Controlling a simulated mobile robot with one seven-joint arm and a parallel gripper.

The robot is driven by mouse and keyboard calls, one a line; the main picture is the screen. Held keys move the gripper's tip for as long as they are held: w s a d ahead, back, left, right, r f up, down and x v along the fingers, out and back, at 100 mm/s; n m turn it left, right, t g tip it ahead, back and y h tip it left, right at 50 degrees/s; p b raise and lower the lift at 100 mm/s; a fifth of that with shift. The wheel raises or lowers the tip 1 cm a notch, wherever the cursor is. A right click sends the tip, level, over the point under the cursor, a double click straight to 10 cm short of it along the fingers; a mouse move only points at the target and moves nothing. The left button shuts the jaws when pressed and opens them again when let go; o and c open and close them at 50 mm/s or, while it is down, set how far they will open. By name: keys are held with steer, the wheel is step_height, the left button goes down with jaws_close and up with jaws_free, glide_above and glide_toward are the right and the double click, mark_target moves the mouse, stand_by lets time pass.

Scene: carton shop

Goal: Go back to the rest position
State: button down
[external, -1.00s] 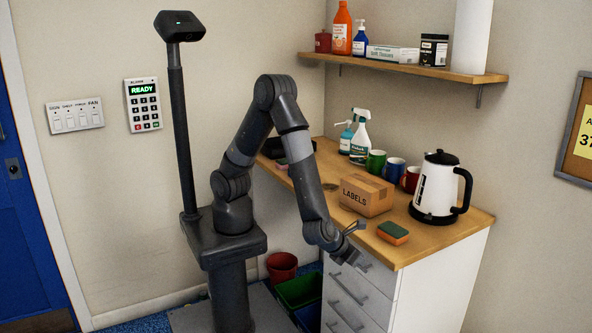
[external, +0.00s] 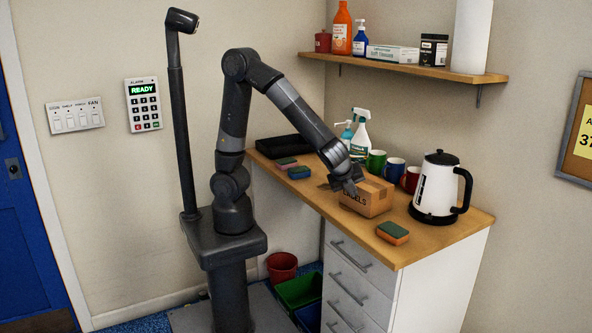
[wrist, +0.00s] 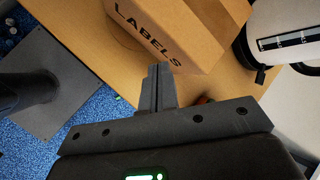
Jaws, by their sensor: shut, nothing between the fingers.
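My gripper (external: 350,187) is at the near left face of the brown LABELS carton (external: 370,199) in the external view and covers part of its lettering. I cannot tell whether they touch. In the wrist view my gripper's fingers (wrist: 157,82) are together with nothing between them. The carton (wrist: 185,28) shows beyond them at the top. My arm is bent, with the elbow high and the forearm reaching down to the right over the counter.
The wooden counter (external: 435,243) holds an orange and green sponge (external: 392,233), a white kettle (external: 437,188), mugs (external: 376,162), spray bottles (external: 360,137), more sponges (external: 292,168) and a black tray (external: 285,146). A shelf (external: 425,67) hangs above. Bins (external: 299,291) stand on the floor.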

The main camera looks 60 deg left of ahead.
steer(key=a+r+n+g, duration=0.1)
steer(key=a+r+n, duration=0.15)
steer(key=a, duration=0.35)
steer(key=a+r+n, duration=0.2)
steer(key=a+n, duration=0.2)
steer(key=a, duration=0.1)
steer(key=s+a+r+n+h, duration=0.1)
steer(key=s+a+r+n, duration=0.2)
steer(key=a+n, duration=0.5)
steer(key=s+a+r+n+h, duration=0.1)
steer(key=s+a+r+n, duration=0.2)
steer(key=s+a+n, duration=0.2)
steer(key=a+n, duration=0.3)
steer(key=a, duration=0.1)
steer(key=shift+s+a+r+h, duration=0.25)
steer(key=shift+s+r+h, duration=0.05)
steer(key=shift+s, duration=0.1)
